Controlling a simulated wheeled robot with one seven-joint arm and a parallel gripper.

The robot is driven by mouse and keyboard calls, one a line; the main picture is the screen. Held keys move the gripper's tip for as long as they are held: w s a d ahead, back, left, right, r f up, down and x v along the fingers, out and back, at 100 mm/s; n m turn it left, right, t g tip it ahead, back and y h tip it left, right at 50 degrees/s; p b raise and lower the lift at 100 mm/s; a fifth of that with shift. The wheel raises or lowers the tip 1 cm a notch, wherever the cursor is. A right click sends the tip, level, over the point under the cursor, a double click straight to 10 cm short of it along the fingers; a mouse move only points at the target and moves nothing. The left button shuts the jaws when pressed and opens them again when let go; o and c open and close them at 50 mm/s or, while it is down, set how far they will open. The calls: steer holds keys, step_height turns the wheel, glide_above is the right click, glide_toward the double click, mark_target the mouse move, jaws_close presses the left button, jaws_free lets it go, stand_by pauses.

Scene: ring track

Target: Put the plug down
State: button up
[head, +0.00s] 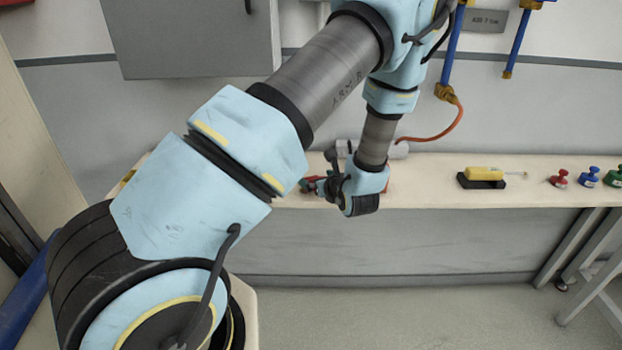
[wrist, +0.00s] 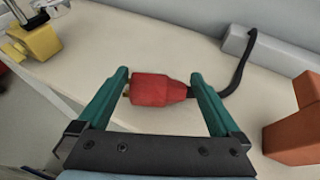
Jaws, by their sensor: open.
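The red plug (wrist: 158,88) appears in the wrist view over the pale bench top, with a dark cord (wrist: 240,72) running from its right end up to the back. My gripper (wrist: 158,76) is open, with one green finger near each end of the plug. The plug lies between the fingers, and I cannot tell whether either finger touches it. The plug seems to rest on the bench, but its underside is hidden. In the head view my gripper (head: 318,186) is low over the bench's front part, and my wrist partly hides that spot.
The bench (head: 430,180) runs along the wall. An orange-red block (wrist: 293,122) stands right of the plug, a yellow object (wrist: 34,40) at far left. A yellow-handled tool (head: 484,174) sits on a black block further right, beside several coloured knobbed pieces. A grey strip (wrist: 233,42) lies behind.

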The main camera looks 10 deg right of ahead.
steer(key=v, duration=0.5)
steer(key=s+a+r+n+g+y, duration=0.25)
steer(key=a+n+g, duration=0.35)
steer(key=a, duration=0.4)
steer(key=s+a+r+n+g+y, duration=0.2)
steer(key=s+a+n+g+y, duration=0.1)
steer(key=a+n, duration=0.6)
steer(key=s+a+r+n+g+h, duration=0.2)
steer(key=s+r+n+h, duration=0.4)
steer(key=n, duration=1.1)
steer(key=shift+s+a+r+g+h+b, duration=0.35)
steer(key=shift+a+h+b, duration=0.1)
steer(key=shift+h, duration=0.8)
